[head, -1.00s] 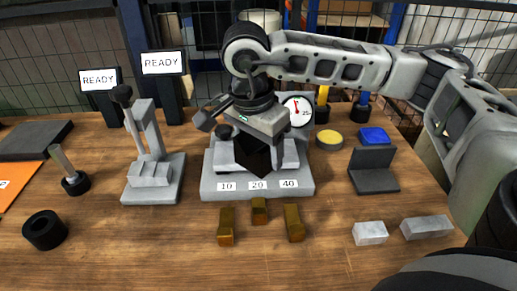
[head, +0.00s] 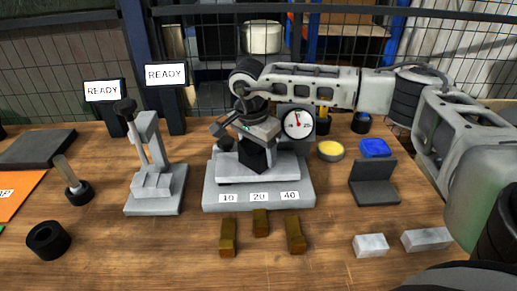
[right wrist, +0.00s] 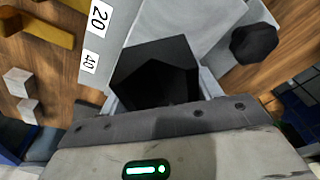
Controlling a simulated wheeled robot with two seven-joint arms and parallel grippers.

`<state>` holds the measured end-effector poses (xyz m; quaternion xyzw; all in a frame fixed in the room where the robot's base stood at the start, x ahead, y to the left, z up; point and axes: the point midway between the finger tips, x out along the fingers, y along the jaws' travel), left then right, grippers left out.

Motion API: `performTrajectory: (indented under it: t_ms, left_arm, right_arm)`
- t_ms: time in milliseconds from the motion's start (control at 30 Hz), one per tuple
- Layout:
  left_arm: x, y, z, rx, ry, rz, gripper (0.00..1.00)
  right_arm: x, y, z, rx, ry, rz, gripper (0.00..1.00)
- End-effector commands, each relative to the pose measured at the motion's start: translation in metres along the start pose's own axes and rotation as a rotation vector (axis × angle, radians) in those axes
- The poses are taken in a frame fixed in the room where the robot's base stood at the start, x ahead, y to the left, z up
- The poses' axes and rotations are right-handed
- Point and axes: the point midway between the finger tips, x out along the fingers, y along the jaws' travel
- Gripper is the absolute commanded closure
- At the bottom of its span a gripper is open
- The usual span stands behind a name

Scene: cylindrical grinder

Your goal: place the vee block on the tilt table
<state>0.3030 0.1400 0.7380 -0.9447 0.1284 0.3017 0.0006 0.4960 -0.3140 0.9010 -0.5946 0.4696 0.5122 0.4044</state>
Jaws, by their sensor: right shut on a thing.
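My right gripper (head: 259,138) is over the grey stepped table with the 10, 20 and 40 labels (head: 216,201), which I take to be the tilt table. It is shut on a black angular block, taken to be the vee block (head: 257,157). In the right wrist view the block (right wrist: 157,72) is a dark faceted shape in front of the gripper body, over the grey table surface. The block overlaps the table's upper plate in the head view; I cannot tell whether they touch. The fingertips are mostly hidden. My left gripper is not in view.
A dial gauge (head: 298,124) stands behind the table, and a black knob (head: 225,144) is at its left. A grey lever stand (head: 154,180) is to the left. Several brass pieces (head: 260,222) lie in front. A dark angled bracket (head: 374,184) is at right.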

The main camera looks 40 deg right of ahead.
Motion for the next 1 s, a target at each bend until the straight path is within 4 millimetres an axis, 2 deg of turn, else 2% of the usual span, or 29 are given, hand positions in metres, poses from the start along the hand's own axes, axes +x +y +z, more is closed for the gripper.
performTrajectory:
  t_ms: [367, 400, 467, 833, 1000]
  left_arm:
    - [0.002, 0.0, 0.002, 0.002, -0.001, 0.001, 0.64]
    - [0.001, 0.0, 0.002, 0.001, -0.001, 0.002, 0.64]
    - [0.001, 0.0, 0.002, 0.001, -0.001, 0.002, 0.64]
    - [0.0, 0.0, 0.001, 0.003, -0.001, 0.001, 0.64]
    - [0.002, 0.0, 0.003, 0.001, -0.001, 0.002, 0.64]
  right_arm:
    - [0.0, -0.002, 0.0, 0.001, 0.0, -0.008, 1.0]
    - [0.003, 0.0, 0.0, -0.001, 0.0, 0.0, 0.28]
    - [0.003, 0.0, 0.0, -0.001, 0.0, 0.0, 0.15]
    - [-0.004, 0.0, 0.0, 0.0, 0.0, -0.001, 0.15]
    - [-0.031, -0.001, 0.0, -0.001, 0.001, -0.005, 0.15]
